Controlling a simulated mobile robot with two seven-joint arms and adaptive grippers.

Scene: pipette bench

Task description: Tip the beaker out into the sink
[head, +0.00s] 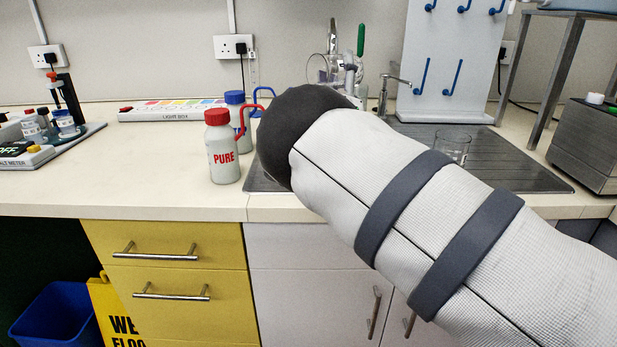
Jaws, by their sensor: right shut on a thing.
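My right arm comes in from the right, and its dark rounded wrist end hides most of the sink. My right gripper (347,72) shows only in part behind that wrist. It is shut on a clear round glass, which looks like the beaker (318,68), just above the wrist. The beaker looks tilted, but its contents cannot be made out. The sink's grey metal surround (262,180) shows at the left of the arm, and its ridged draining board (510,165) at the right. My left gripper is not in view.
A second clear glass vessel (452,147) stands upright on the draining board. A red-capped PURE bottle (223,150) and a blue-capped bottle (235,100) stand left of my wrist. A tap (384,95) and a white peg rack (447,75) stand behind. The front left counter is clear.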

